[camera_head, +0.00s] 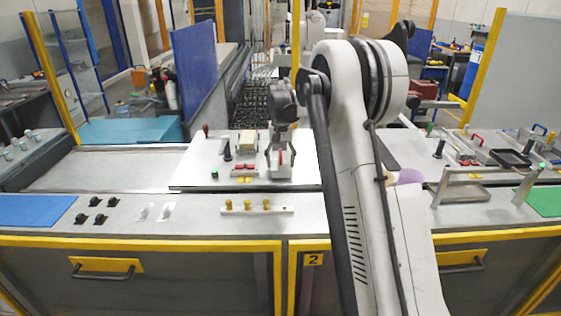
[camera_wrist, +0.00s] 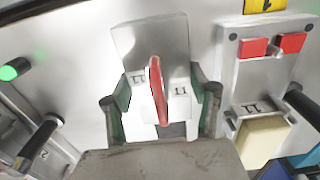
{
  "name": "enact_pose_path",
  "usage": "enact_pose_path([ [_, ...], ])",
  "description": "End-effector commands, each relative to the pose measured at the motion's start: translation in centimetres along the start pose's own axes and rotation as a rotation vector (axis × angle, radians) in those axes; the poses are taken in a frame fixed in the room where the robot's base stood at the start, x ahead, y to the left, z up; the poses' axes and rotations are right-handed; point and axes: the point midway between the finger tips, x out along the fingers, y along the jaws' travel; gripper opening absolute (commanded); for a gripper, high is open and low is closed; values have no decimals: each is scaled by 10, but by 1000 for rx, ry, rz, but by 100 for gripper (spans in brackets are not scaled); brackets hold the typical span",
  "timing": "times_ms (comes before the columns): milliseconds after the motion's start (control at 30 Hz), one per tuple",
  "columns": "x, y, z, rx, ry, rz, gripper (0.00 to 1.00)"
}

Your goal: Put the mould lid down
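The mould lid (camera_wrist: 143,42) is a silver metal plate marked 11, with a red upright handle (camera_wrist: 157,88). In the wrist view my gripper (camera_wrist: 160,108) is open, with one finger on each side of the red handle and a gap to it on both sides. The lid appears to rest on the pale work panel; its lower part is hidden behind my gripper. In the head view my gripper (camera_head: 281,160) is low over the panel, with the red handle beside its fingers.
A mould (camera_wrist: 240,85) marked 11, with red blocks and a beige block (camera_wrist: 262,140), stands close to the right in the wrist view. Black handles (camera_wrist: 40,138) and a green button (camera_wrist: 14,70) are nearby. My arm hides part of the bench in the head view.

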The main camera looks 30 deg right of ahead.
Motion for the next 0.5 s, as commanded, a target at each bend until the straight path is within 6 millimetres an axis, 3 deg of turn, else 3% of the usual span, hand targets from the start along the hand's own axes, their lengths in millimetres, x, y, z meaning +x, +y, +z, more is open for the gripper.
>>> enact_pose_path([
  [133,0,0,0,0,0,0,74],
  [500,-6,0,0,0,0,0,74],
])
